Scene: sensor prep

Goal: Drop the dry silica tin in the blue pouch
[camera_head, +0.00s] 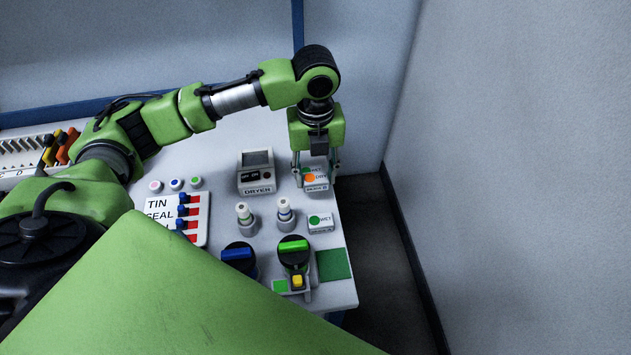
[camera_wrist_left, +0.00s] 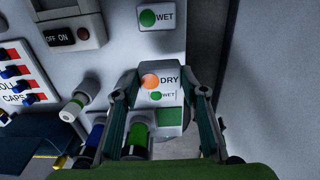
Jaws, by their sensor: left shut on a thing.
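My left gripper (camera_head: 316,176) points down over the back right of the table. It is shut on the dry silica tin (camera_head: 312,177), a pale block with an orange dot. In the left wrist view the tin (camera_wrist_left: 169,80) reads "DRY" and sits between the fingers (camera_wrist_left: 162,98). The blue pouch (camera_head: 238,254), dark with a blue top, stands at the table's front, left of a similar green-topped pouch (camera_head: 293,246). The gripper is behind and right of both pouches. My right gripper is not in view.
A "WET" tin (camera_head: 320,222) lies in front of the gripper. Another "WET" label (camera_wrist_left: 148,18) shows beyond the held tin. The dryer (camera_head: 256,174) and two small white-topped cylinders (camera_head: 244,215) stand left of it. A green square (camera_head: 333,265) marks the front right; a wall is beyond.

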